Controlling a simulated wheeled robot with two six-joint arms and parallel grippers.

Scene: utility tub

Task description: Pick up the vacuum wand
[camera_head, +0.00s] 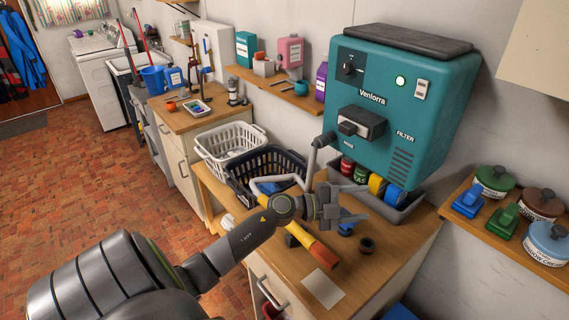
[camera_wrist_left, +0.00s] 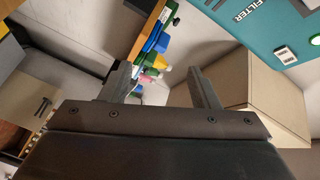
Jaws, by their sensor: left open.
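A yellow tube with an orange end (camera_head: 318,252), which looks like the vacuum wand, lies on the wooden counter (camera_head: 385,258), partly hidden by my left wrist. A grey hose (camera_head: 311,161) runs down from the teal vacuum unit (camera_head: 398,95) and loops behind my wrist; I cannot tell where it joins the tube. My left gripper (camera_head: 358,203) is open and empty above the counter, pointing right, past the tube. In the left wrist view, the open fingers (camera_wrist_left: 162,82) have nothing held between them, and the tube does not show there. My right gripper is not in view.
A black basket (camera_head: 262,172) and a white basket (camera_head: 228,146) stand behind my left wrist. A grey bin (camera_head: 402,212) with colored rolls sits under the unit. A small dark cup (camera_head: 367,245) and a pale sheet (camera_head: 323,289) lie on the counter. A shelf with canisters (camera_head: 495,181) is at right.

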